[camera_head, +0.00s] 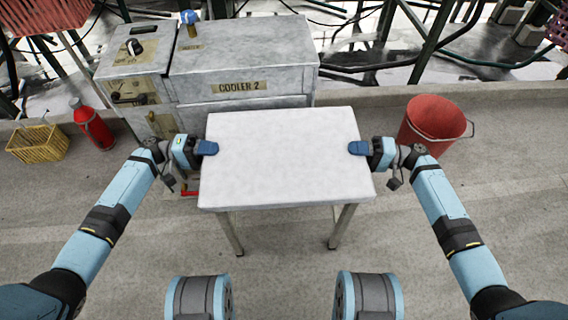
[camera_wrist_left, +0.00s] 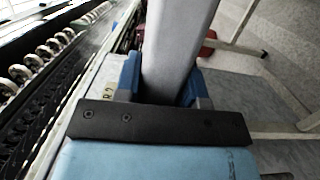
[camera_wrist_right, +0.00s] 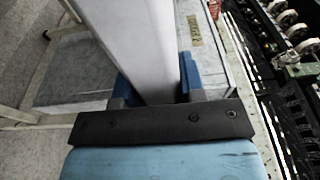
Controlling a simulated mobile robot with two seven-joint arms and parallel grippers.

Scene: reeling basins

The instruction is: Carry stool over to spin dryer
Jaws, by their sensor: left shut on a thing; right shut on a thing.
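The stool (camera_head: 285,160) has a white, square, slab-like seat and metal legs, and is in front of me in the head view. My left gripper (camera_head: 207,148) is shut on the seat's left edge. My right gripper (camera_head: 358,148) is shut on its right edge. In the left wrist view the seat's edge (camera_wrist_left: 178,45) lies between the blue fingers (camera_wrist_left: 162,85). The right wrist view shows the seat's edge (camera_wrist_right: 140,50) between the fingers (camera_wrist_right: 153,88) too. The far legs are hidden under the seat in the head view. I see no thing labelled as the spin dryer.
A grey cabinet labelled COOLER 2 (camera_head: 285,87) stands just beyond the stool. A red bucket (camera_head: 433,122) stands to the right. A red extinguisher-like bottle (camera_head: 92,127) and a yellow basket (camera_head: 38,143) are at the left. Hoses and dark frames lie behind. The near floor (camera_head: 285,265) is clear.

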